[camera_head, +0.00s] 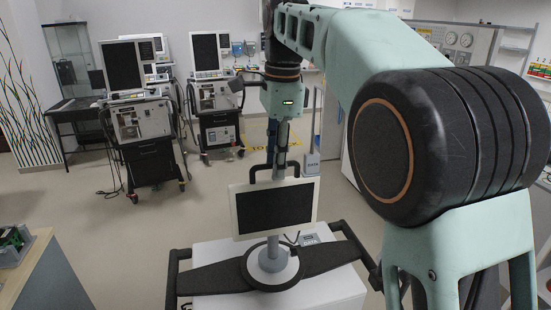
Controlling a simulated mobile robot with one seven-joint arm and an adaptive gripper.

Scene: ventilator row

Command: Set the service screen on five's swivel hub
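The service screen (275,208), a dark panel in a pale frame with a black handle along its top, is upright and slightly tilted in the middle of the head view. My gripper (279,172) comes down from above and appears shut at the top of the screen, by the handle; the fingertips are partly hidden. Below the screen, a short grey post meets the grey collar of the swivel hub (272,268), set in a round black plate. The hub is on a white-topped unit (215,255) with black side bars. I cannot tell whether the post is fully seated.
Ventilators on trolleys (140,120) (215,95) stand at the back left, with cables on the floor. A wooden-topped counter (22,262) with a grey tray is at the left front. Open floor lies between. My arm covers much of the right side.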

